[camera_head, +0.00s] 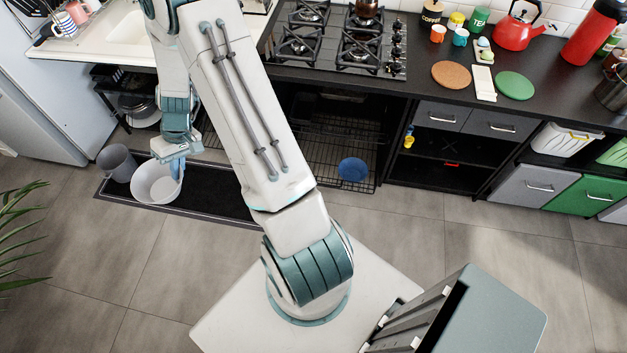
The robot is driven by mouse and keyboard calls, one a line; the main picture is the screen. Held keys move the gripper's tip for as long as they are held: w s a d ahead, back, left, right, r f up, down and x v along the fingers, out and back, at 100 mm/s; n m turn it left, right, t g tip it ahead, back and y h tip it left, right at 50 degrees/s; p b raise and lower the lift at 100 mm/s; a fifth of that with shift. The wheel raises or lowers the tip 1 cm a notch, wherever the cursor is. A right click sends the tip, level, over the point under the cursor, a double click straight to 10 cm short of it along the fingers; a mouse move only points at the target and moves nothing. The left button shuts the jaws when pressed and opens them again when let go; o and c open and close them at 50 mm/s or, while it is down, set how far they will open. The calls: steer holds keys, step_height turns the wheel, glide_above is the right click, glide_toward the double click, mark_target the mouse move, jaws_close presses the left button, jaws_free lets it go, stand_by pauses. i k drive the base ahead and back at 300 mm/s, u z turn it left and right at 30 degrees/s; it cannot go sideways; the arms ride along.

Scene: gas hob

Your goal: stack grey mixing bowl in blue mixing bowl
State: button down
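The blue mixing bowl (352,169) is to the right, at the front of the low wire rack under the hob. The inside of the blue bowl looks empty.
The counter with the gas hob (340,38) overhangs the rack. Open floor lies in front.

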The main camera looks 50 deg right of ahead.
mark_target(351, 175)
steer(key=k, duration=0.2)
steer(key=z, duration=2.55)
steer(key=i, duration=0.35)
steer(key=u, duration=0.05)
